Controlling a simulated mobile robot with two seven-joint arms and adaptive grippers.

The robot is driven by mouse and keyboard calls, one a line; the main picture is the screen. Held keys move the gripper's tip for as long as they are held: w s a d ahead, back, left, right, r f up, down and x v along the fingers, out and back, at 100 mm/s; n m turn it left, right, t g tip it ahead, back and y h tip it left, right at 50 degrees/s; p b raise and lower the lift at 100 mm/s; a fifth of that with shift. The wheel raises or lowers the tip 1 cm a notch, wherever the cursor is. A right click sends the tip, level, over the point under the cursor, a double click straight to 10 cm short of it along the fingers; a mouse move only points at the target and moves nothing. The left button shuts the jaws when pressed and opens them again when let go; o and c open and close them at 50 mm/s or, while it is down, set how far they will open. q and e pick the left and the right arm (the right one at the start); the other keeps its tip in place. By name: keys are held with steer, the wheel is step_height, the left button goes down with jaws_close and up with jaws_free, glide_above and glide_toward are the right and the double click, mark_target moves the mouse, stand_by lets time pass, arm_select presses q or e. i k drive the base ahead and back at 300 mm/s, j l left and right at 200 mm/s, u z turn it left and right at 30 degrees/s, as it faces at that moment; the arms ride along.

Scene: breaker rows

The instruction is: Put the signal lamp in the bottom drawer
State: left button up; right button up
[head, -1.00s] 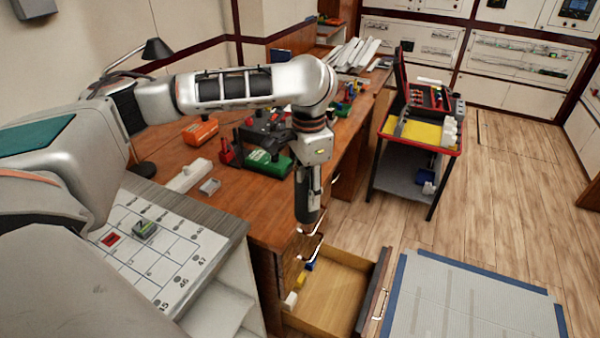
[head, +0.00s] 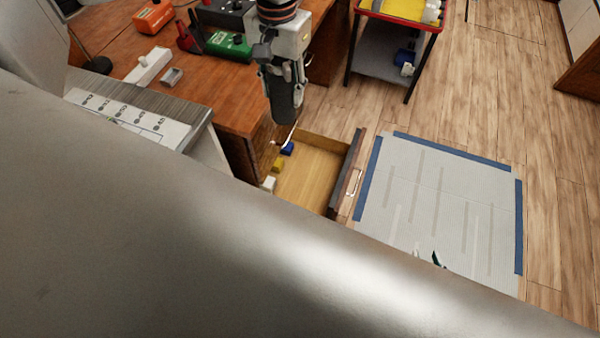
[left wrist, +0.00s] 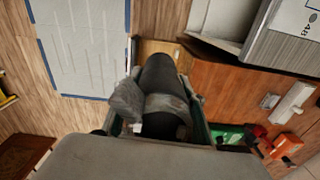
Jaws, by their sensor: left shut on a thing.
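My left gripper (head: 281,80) is shut on a dark cylindrical thing, which looks like the signal lamp (head: 287,103). It hangs roughly upright, off the desk's right edge and above the open drawer's far end. In the left wrist view the black lamp (left wrist: 163,88) with a grey band sits between the fingers. The drawer (head: 312,176), which appears to be the bottom one, is pulled out, with small blue, yellow and white blocks along its left side. My right gripper (head: 431,258) shows only as small dark green tips past my large grey arm, above the mat; the rest is hidden.
The wooden desk (head: 225,95) holds an orange box (head: 153,16), a green box (head: 228,45) and a white block (head: 148,67). A pale mat with blue edges (head: 440,195) lies right of the drawer. A red-rimmed cart (head: 385,60) stands behind. My arm covers the foreground.

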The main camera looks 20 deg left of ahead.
mark_target(318, 182)
steer(key=i+l+u, duration=0.2)
steer(key=l, duration=0.2)
steer(key=i+l+u, duration=0.15)
steer(key=l, duration=0.3)
steer(key=i+l+u, duration=0.2)
steer(key=l, duration=0.25)
steer(key=i+l+u, duration=0.15)
steer(key=l, duration=0.3)
steer(key=l+u, duration=0.2)
steer(key=l, duration=0.3)
